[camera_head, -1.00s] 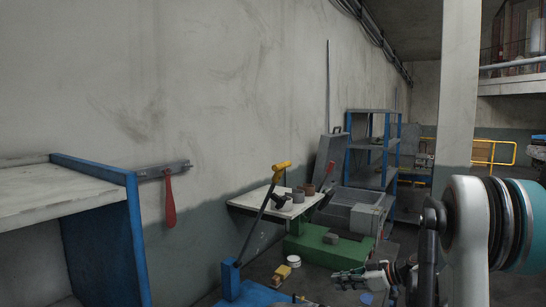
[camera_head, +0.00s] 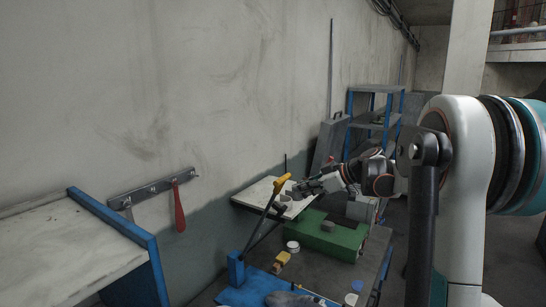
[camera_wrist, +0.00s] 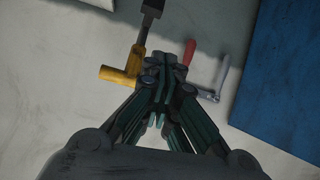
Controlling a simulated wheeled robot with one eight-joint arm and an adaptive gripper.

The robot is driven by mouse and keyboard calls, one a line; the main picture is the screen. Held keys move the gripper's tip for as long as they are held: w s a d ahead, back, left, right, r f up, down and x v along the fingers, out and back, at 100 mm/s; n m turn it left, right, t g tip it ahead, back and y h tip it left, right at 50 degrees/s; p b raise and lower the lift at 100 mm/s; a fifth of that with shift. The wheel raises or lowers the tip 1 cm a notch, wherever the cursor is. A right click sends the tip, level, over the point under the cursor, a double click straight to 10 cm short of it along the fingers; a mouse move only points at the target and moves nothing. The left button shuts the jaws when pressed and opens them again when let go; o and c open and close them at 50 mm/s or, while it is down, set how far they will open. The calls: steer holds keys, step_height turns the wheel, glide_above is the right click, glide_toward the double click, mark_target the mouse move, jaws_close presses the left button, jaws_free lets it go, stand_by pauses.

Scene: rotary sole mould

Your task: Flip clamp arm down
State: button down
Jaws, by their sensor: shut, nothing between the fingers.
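The clamp arm (camera_head: 262,218) is a dark bar standing tilted up from a blue bracket (camera_head: 236,269), with a yellow handle (camera_head: 279,184) at its top. In the wrist view the yellow handle (camera_wrist: 122,75) is just left of the fingertips. My gripper (camera_head: 297,190) is right beside the handle, on its right side in the head view. In the wrist view my gripper (camera_wrist: 162,66) has its fingers together with nothing between them. I cannot tell whether the fingers touch the handle.
A blue shelf unit (camera_head: 128,222) stands at the left. A red-handled tool (camera_head: 179,208) hangs from a wall rail (camera_head: 150,188). A pale board (camera_head: 262,190) and a green block (camera_head: 335,238) lie behind the clamp. A yellow item (camera_head: 282,259) and white tub (camera_head: 293,247) sit near the bracket.

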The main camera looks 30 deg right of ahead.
steer(key=w+a+r+p, duration=0.1)
steer(key=a+r+p, duration=0.1)
steer(key=r, duration=0.4)
steer(key=w+a+r+p, duration=0.1)
steer(key=a+r+p, duration=0.1)
steer(key=r, duration=0.4)
steer(key=shift+a+r+n+p, duration=0.25)
steer(key=shift+n+p, duration=0.05)
steer(key=shift+p, duration=0.6)
steer(key=w+a+f+p, duration=0.1)
steer(key=f, duration=0.1)
steer(key=w+a+f, duration=0.1)
steer(key=w+f, duration=0.1)
steer(key=f, duration=0.1)
steer(key=w+f+p, duration=0.1)
steer(key=w+f, duration=0.1)
steer(key=shift+a+f+p, duration=0.15)
steer(key=shift+a+p, duration=0.15)
steer(key=shift+a, duration=0.1)
steer(key=shift+s+d+f, duration=0.1)
steer(key=shift+s+f, duration=0.05)
steer(key=shift+f, duration=0.15)
